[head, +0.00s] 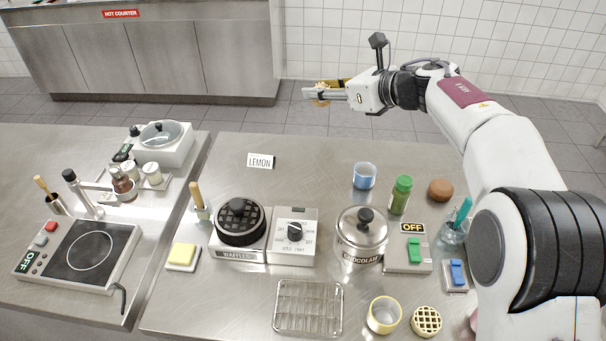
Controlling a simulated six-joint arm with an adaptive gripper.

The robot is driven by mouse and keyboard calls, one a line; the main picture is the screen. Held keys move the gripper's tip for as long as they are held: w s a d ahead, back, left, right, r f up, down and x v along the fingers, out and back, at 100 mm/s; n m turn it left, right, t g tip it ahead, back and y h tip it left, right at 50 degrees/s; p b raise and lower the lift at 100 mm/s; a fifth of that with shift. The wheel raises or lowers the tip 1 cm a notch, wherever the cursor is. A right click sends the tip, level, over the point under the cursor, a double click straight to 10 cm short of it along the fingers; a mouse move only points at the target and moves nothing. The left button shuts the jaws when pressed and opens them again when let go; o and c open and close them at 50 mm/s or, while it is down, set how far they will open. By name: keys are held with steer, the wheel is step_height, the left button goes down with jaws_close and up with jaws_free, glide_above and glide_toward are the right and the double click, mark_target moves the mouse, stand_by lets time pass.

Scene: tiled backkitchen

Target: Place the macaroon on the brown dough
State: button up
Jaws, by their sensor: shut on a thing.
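My gripper (318,94) is at the upper middle of the head view, held out beyond the far edge of the steel counter. It is shut on a small tan-gold thing (321,102), partly hidden by the fingers; I cannot tell for sure that it is the macaroon. The brown dough (440,190) is a smooth rounded lump on the counter at the right, below my arm and well apart from my gripper. Part of a pink thing (473,321) shows at the bottom right, mostly hidden by my arm.
Near the dough stand a green-capped jar (400,196), a blue cup (364,176) and a cup of teal tools (455,231).

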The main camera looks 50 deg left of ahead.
steer(key=s+a, duration=0.3)
glide_above(303, 174)
steer(key=shift+f, duration=2.5)
step_height(303, 174, down, 13)
steer(key=shift+r, duration=0.1)
steer(key=shift+f, duration=2.4)
steer(key=shift+f, duration=0.15)
steer(key=o, duration=0.9)
